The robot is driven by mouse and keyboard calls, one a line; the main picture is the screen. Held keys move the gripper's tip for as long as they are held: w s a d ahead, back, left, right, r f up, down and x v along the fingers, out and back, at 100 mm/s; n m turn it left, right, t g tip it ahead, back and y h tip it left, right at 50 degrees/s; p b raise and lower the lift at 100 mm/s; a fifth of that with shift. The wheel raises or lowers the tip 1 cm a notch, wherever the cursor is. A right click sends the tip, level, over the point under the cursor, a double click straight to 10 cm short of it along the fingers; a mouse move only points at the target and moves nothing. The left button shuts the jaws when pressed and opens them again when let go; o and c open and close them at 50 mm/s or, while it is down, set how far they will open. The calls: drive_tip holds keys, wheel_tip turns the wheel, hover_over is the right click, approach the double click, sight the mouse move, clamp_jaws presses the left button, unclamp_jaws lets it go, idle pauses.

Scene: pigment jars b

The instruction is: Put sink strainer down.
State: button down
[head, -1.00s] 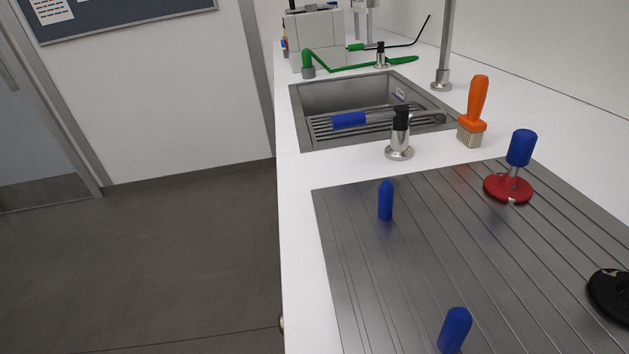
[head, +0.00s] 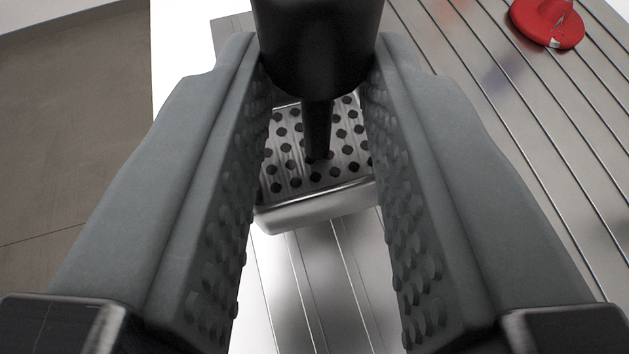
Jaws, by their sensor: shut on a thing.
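The sink strainer is a square metal basket with round holes (head: 290,180), a dark stem and a thick black knob (head: 318,45). My gripper (head: 315,60) is shut on the knob, with one grey studded finger on each side of it. The basket hangs below and between the fingers, over the grooved metal drainboard (head: 560,150). I cannot tell whether its underside touches the board. The fingers hide the basket's left and right edges, and the knob hides part of its far side.
A red round stopper (head: 548,22) lies on the drainboard at the top right, cut off by the picture edge. The board between it and my right finger is clear. A white counter edge and the grey floor (head: 80,140) lie to the left.

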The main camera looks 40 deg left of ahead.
sight(319, 213)
drive_tip(key=shift+f, duration=1.95)
drive_tip(key=shift+f, duration=0.1)
drive_tip(key=c, duration=1.2)
unclamp_jaws()
drive_tip(key=shift+c, duration=0.2)
drive_tip(key=shift+s+d+r, duration=0.15)
drive_tip(key=shift+r, duration=0.05)
drive_tip(key=v, duration=1.1)
drive_tip(key=shift+s+d, duration=0.15)
drive_tip(key=shift+s, duration=0.05)
